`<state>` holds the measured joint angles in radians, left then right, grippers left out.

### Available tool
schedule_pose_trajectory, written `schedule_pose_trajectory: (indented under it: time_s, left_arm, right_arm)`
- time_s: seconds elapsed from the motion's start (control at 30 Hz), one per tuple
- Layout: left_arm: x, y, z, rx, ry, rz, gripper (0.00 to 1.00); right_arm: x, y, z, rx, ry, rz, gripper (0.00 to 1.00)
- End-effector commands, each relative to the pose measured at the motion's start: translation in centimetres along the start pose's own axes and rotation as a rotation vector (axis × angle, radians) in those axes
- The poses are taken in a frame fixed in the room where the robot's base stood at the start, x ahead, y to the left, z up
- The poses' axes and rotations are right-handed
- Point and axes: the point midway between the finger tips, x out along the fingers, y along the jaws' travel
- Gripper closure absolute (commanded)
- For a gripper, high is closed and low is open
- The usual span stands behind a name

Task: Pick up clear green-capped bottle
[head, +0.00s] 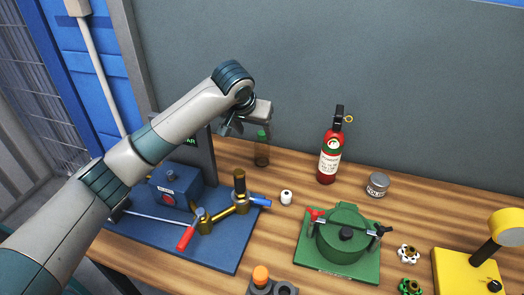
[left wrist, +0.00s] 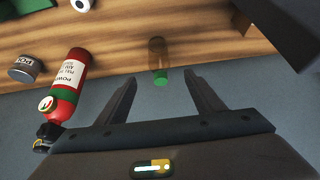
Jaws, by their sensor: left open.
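The clear green-capped bottle (head: 262,150) stands upright on the wooden table near the back wall in the head view. My left gripper (head: 248,124) is above and just left of it in that view, partly hidden by its own arm. In the left wrist view the bottle (left wrist: 158,60) appears upside down, with its green cap toward the gripper. The open left gripper (left wrist: 160,97) has one finger on each side of the line to the cap, and nothing is held. My right gripper is not in view.
A red fire extinguisher (head: 329,155) and a grey can (head: 377,185) stand to the right. A white roll (head: 286,197) lies in front. A blue base (head: 222,250) with a valve assembly and a green hatch unit (head: 340,240) fill the front. The grey wall (head: 410,90) is close behind.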

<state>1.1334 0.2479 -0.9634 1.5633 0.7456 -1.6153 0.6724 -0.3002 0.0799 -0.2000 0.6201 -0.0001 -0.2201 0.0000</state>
Motion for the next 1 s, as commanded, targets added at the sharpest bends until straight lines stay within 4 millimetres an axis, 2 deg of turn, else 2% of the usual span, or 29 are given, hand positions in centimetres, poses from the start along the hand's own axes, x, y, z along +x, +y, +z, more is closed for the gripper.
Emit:
schedule_pose_trajectory:
  time_s: [0.17,0.6,0.8,1.0]
  left_arm:
    - [2.1,0.0,0.0,-0.001,-0.004,-0.002,0.38]
    - [9.5,-0.1,-0.1,-0.001,-0.003,-0.003,0.38]
    - [11.2,0.0,0.0,0.001,-0.002,-0.002,0.38]
    - [11.5,0.0,0.0,0.001,0.000,-0.001,0.38]
  right_arm:
    - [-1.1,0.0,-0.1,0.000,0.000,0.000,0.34]
    - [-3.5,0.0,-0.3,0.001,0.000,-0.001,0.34]
    - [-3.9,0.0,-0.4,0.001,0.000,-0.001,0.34]
    - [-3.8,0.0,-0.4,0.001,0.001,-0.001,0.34]
